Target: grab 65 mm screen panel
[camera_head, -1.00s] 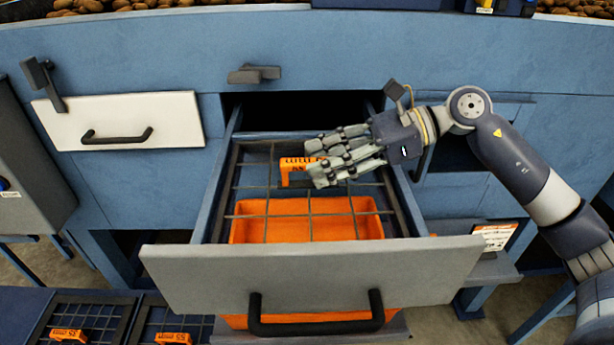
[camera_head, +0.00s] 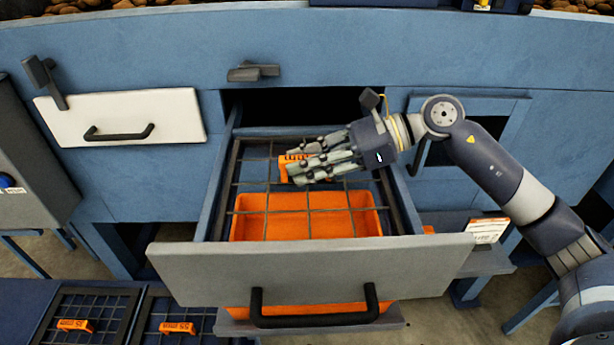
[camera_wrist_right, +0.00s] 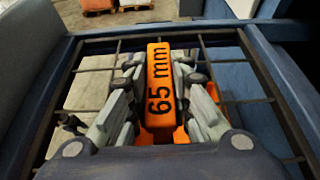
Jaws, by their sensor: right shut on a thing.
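The 65 mm screen panel (camera_head: 309,211) is a dark wire grid in a dark frame, lying in the open drawer (camera_head: 310,272). Its orange handle (camera_wrist_right: 159,85), marked "65 mm", is in the middle of the right wrist view. My right gripper (camera_head: 293,172) reaches into the drawer from the right, its fingers shut on that handle; they hide part of it in the head view. In the right wrist view the fingers (camera_wrist_right: 158,95) stand on both sides of the handle. My left gripper is not in view.
An orange bin (camera_head: 247,225) shows below the grid. Two more screen panels with orange handles (camera_head: 75,326) (camera_head: 178,328) lie at the lower left. A closed white drawer (camera_head: 165,115) is at the left. A tagged shelf (camera_head: 487,262) stands right of the open drawer.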

